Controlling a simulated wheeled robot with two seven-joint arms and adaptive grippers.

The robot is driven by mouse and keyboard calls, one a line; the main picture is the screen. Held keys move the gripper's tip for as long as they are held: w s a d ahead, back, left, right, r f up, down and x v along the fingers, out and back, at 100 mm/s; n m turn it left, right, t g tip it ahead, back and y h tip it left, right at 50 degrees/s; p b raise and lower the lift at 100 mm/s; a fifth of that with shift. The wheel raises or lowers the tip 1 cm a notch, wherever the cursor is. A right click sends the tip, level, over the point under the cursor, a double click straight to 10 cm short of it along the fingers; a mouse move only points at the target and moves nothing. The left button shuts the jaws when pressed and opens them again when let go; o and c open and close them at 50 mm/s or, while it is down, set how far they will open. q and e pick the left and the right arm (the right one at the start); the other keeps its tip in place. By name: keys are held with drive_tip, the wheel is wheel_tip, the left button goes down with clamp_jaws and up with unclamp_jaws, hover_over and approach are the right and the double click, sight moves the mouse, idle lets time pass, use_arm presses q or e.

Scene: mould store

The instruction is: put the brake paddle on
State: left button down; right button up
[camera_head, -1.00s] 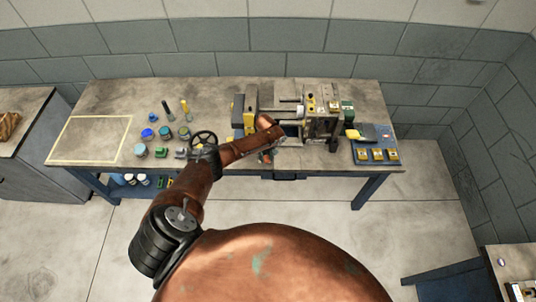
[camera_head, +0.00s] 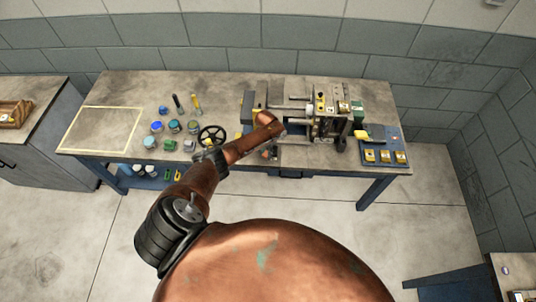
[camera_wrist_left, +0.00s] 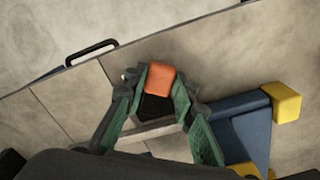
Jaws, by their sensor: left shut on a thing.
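My left gripper (camera_wrist_left: 160,115) has its green fingers closing around a small dark piece with an orange-red top, likely the brake paddle (camera_wrist_left: 160,78). In the wrist view the held piece is above the bench top, near its front edge. In the head view my forearm hides most of the left gripper (camera_head: 268,153), which is low in front of the machine (camera_head: 330,112). A blue part with yellow ends (camera_wrist_left: 238,125) lies just right of the fingers in the wrist view. I cannot tell whether the held piece touches anything. My right gripper is not in view.
A black handwheel (camera_head: 211,135) and several jars (camera_head: 175,126) stand left of the machine. A blue board with yellow pieces (camera_head: 383,147) lies to its right. An outlined area (camera_head: 100,128) at the bench's left end is empty. A drawer handle (camera_wrist_left: 92,52) sits at the front edge.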

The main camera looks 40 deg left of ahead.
sight(265, 153)
use_arm(q)
drive_tip(key=shift+a+m, duration=0.2)
drive_tip(key=shift+m, duration=0.3)
drive_tip(key=shift+w+a, duration=0.1)
drive_tip(key=c, duration=1.6)
unclamp_jaws()
wheel_tip(265, 153, up, 12)
